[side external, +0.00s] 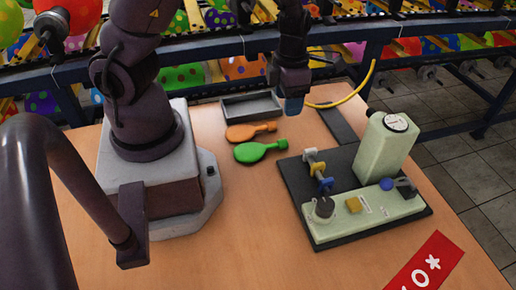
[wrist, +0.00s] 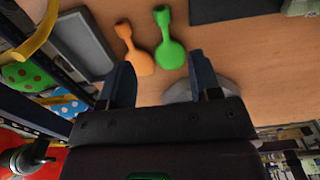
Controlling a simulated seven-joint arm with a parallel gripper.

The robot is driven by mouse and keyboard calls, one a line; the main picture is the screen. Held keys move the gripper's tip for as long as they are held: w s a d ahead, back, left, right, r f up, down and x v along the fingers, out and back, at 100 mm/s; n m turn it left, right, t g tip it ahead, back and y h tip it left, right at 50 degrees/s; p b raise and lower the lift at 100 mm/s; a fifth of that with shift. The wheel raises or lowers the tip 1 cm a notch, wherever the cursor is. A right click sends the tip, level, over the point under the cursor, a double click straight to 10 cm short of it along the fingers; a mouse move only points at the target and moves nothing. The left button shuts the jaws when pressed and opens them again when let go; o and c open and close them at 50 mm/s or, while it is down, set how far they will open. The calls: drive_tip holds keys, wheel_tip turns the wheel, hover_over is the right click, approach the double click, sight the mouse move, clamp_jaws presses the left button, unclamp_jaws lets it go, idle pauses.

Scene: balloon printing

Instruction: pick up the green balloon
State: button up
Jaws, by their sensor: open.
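The green balloon (side external: 258,151) lies flat and uninflated on the wooden table, its neck pointing right in the side external view. It also shows in the wrist view (wrist: 168,50), just beyond and between the fingers. An orange balloon (side external: 250,131) lies right beside it, also seen in the wrist view (wrist: 138,60). My gripper (side external: 293,106) is above the table, up and to the right of the green balloon in the side view. In the wrist view its two blue fingers (wrist: 160,80) are spread wide with nothing between them.
A grey tray (side external: 250,106) sits behind the balloons. A pale green machine (side external: 388,145) on a dark base stands to the right. The table's front middle is clear, with a red sign (side external: 424,262) at front right.

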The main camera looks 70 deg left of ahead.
hover_over(283, 141)
drive_tip(key=f, duration=0.7)
drive_tip(key=shift+w+a+f, duration=0.1)
drive_tip(key=shift+w+a, duration=0.05)
drive_tip(key=shift+w, duration=0.05)
drive_tip(key=shift+s+f, duration=0.15)
drive_tip(key=shift+f, duration=2.7)
drive_tip(key=c, duration=0.8)
